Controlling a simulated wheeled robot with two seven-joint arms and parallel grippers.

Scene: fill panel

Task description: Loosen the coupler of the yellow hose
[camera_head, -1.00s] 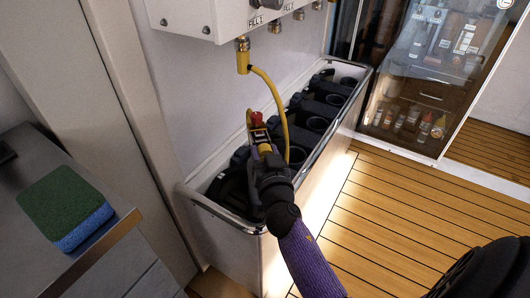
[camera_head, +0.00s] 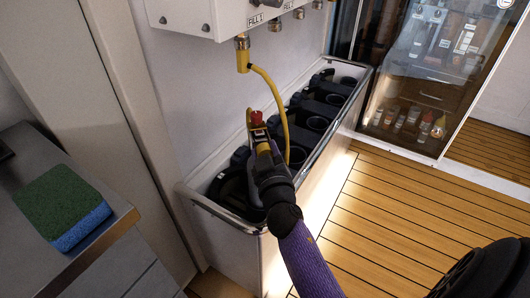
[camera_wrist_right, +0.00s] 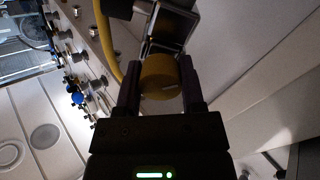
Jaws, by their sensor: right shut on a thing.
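The yellow hose (camera_head: 276,93) hangs from a brass fitting (camera_head: 242,50) under the white fill panel (camera_head: 215,15) and curves down into the trough. My right gripper (camera_head: 259,135) is over the near end of the trough, next to the hose. In the right wrist view, my right gripper (camera_wrist_right: 160,88) is shut on a yellow round part, which looks like the hose's coupler (camera_wrist_right: 160,73). The hose (camera_wrist_right: 108,40) passes left of it there. A red piece (camera_head: 257,117) shows just beyond the fingers. My left gripper is not in view.
The trough (camera_head: 233,220) with a metal rim holds several black containers (camera_head: 318,123). A counter (camera_head: 30,262) with a green and blue sponge (camera_head: 65,207) is at left. A glass-fronted cabinet (camera_head: 425,75) stands at the back right. The wooden floor (camera_head: 420,215) is clear.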

